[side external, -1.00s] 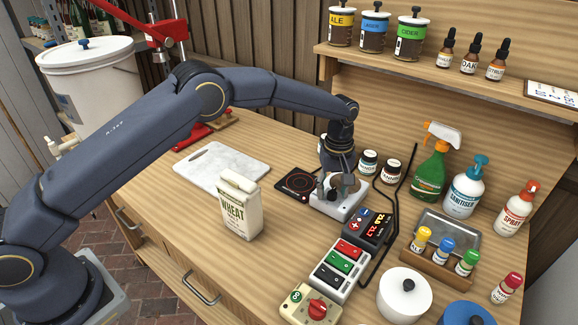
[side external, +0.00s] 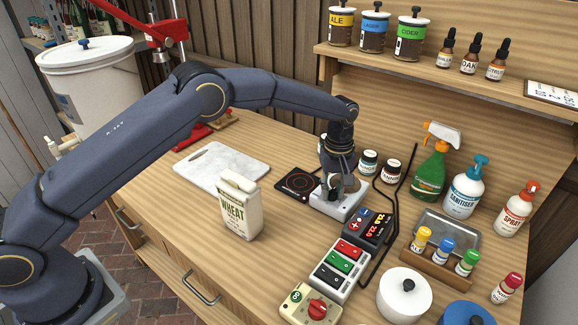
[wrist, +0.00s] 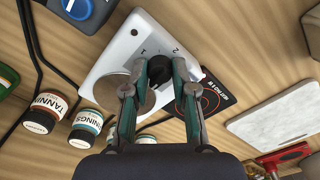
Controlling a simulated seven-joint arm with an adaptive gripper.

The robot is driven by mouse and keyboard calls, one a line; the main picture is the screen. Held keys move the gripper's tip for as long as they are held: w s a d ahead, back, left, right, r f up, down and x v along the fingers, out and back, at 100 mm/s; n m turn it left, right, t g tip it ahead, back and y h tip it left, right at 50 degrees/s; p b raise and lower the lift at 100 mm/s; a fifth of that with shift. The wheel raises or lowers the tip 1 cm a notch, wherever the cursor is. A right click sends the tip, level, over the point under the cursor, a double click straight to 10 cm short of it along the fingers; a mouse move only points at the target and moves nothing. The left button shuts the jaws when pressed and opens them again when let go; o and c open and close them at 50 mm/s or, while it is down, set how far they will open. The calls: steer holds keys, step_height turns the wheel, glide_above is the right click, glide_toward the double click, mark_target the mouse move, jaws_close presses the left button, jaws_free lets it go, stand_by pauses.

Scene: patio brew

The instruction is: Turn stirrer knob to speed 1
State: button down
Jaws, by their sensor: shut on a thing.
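The stirrer is a white box (side external: 328,207) with a round grey plate, standing on the bench under my gripper (side external: 340,190). In the wrist view its white top (wrist: 120,48) carries the marks 1 and 2 on either side of a black knob (wrist: 159,66). My gripper (wrist: 160,74) is shut on this knob, one finger on each side. The fingers hide part of the knob, and I cannot tell which mark its pointer faces. In the side view my gripper hides the knob.
A black hot plate (side external: 297,184) lies close beside the stirrer. A controller with a lit display (side external: 376,224) and a switch block (side external: 340,268) stand in front. Small jars (side external: 391,171) and a black cable are behind. A wheat bag (side external: 238,208) stands to the left.

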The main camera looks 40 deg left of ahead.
steer(key=m, duration=0.4)
steer(key=shift+m, duration=0.4)
steer(key=m, duration=0.9)
steer(key=shift+m, duration=1.8)
steer(key=c, duration=0.9)
jaws_free()
